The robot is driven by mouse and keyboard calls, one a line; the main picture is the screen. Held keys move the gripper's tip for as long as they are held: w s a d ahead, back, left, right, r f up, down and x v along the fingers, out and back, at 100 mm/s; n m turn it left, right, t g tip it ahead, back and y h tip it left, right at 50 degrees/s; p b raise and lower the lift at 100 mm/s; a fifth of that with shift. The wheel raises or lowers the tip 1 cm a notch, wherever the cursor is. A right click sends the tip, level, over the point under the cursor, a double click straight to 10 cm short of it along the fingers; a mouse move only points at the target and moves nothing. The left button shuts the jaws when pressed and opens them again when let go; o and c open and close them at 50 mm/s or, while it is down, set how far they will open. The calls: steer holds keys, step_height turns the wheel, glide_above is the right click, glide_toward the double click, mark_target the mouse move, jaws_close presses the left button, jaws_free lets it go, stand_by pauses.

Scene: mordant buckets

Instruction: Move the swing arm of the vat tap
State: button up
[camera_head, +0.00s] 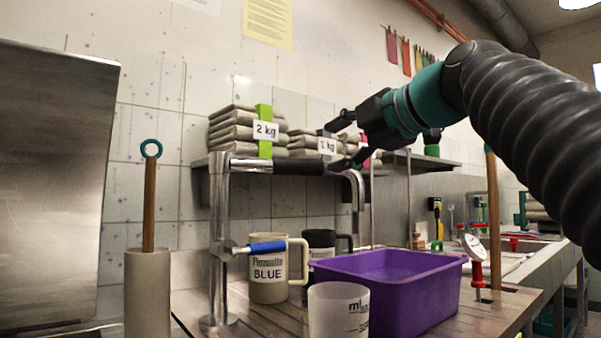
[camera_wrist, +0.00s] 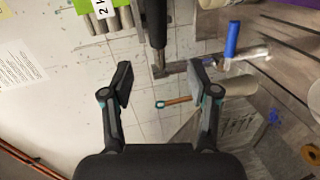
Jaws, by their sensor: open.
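The vat tap has an upright chrome post (camera_head: 219,240) and a level swing arm (camera_head: 300,167) with a black sleeve, reaching right to a downturned chrome spout (camera_head: 355,188). A blue lever (camera_head: 267,247) sits lower on the post. My gripper (camera_head: 343,143) is open and empty by the outer part of the swing arm. In the wrist view, my gripper (camera_wrist: 162,77) has its fingers spread, and the black sleeve of the swing arm (camera_wrist: 156,25) appears between and ahead of them. I cannot tell whether a finger touches it.
A purple tub (camera_head: 390,302) stands under and right of the spout. A white cup (camera_head: 338,310) and the BLUE mug (camera_head: 268,275) stand near the post. Stacked grey bags (camera_head: 232,128) lie on the shelf behind. A ring-topped wooden stick (camera_head: 150,200) stands left.

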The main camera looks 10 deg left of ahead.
mark_target(297, 165)
steer(key=p+x, duration=0.1)
steer(key=x, duration=0.6)
steer(key=p+x, duration=0.1)
steer(key=x, duration=0.6)
steer(key=shift+w+r+p, duration=0.15)
steer(key=shift+w+p, duration=0.15)
steer(key=shift+w, duration=0.15)
jaws_close()
